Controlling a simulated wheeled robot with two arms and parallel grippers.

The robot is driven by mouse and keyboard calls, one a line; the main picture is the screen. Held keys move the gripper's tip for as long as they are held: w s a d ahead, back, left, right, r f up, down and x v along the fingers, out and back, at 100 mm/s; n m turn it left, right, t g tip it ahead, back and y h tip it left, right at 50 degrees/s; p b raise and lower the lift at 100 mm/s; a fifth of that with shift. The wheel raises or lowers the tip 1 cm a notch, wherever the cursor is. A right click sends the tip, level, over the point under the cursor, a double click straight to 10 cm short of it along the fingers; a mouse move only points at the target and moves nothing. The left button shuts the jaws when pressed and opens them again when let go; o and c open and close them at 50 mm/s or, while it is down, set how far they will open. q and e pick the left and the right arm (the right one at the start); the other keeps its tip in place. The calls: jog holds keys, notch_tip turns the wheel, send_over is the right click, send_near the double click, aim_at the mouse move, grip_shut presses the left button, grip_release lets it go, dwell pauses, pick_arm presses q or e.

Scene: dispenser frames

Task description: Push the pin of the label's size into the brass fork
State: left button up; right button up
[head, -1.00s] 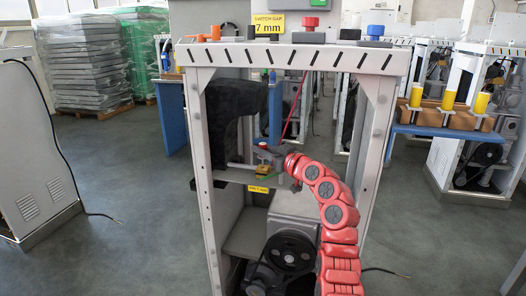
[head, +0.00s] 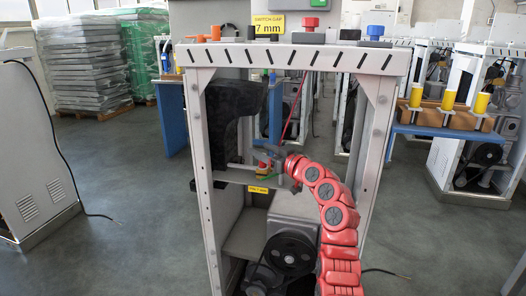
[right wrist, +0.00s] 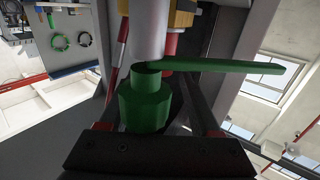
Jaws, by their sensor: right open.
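The upper yellow label (head: 268,24) reads "SWITCH GAP 7 mm". A smaller yellow label (head: 258,190) sits on the shelf edge; its text is too small to read surely. My right gripper (head: 270,158) is inside the frame just above that shelf, small and partly hidden by its wrist. In the right wrist view, its open jaws stand either side of a green pin body (right wrist: 145,105), with a green bar (right wrist: 220,66) behind it. A pale cylinder (right wrist: 148,30) overlaps the pin's top. A brass-coloured part (right wrist: 181,14), possibly the fork, shows above. My left gripper is not in view.
The dispenser's grey posts (head: 202,160) stand left and right of my right arm. A black curved body (head: 235,110) fills the upper left inside. A motor with a black pulley (head: 290,250) sits below the shelf. A red part (right wrist: 170,43) shows behind the pale cylinder.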

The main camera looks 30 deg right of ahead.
jog(key=s+d+p, duration=0.2)
jog(key=s, duration=1.5)
jog(key=shift+p, duration=0.4)
jog(key=shift+s, duration=0.15)
